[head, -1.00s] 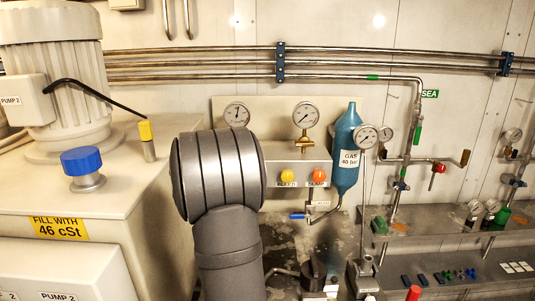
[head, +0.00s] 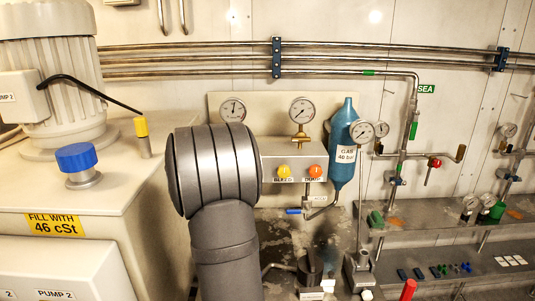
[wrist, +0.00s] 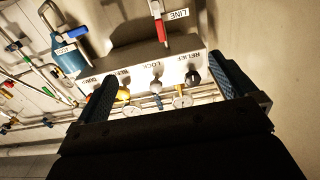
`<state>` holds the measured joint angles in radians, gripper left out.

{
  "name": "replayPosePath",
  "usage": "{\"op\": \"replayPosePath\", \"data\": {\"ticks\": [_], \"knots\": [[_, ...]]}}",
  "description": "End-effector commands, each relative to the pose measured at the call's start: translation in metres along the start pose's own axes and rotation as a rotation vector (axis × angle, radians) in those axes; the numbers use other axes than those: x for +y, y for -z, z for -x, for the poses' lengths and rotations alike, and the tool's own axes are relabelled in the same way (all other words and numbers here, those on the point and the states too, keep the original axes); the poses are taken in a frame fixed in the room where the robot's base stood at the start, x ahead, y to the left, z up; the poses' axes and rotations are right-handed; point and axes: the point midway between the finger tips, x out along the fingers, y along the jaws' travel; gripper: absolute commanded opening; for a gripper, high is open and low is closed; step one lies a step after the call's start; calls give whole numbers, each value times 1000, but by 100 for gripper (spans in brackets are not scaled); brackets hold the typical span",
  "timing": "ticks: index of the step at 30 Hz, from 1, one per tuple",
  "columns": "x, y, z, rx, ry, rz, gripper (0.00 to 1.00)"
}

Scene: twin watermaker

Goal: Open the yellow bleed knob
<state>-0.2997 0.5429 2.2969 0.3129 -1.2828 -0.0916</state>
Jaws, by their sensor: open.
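The yellow bleed knob (head: 284,171) sits on the front of a pale valve block (head: 267,150), above a label reading BLEED. An orange knob (head: 315,172) marked DUMP is just to its right. In the wrist view, which is upside down, the yellow knob (wrist: 124,93) shows close beside one finger. My gripper (wrist: 150,68) is open, its two dark fingers wide apart with nothing held between them. The fingers span the labelled panel, and I cannot tell whether they touch it. In the head view my arm hides the gripper and the block's left part.
Gauges (head: 302,110) stand above the block. A blue gas bottle (head: 343,150) is close on its right, and a blue-handled valve (head: 294,211) below. The wrist view shows a red handle (wrist: 160,25) by a LINE label. A pump cabinet (head: 125,185) stands left.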

Motion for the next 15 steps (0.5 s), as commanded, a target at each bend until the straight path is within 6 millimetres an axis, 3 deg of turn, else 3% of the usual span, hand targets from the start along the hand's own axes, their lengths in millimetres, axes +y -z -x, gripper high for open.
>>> {"op": "replayPosePath", "data": {"ticks": [1,7,15], "knots": [[0,0,0,0,0,0,98],[4,15,-13,55,-62,-113,59],[22,77,-48,364,-329,-718,59]]}}
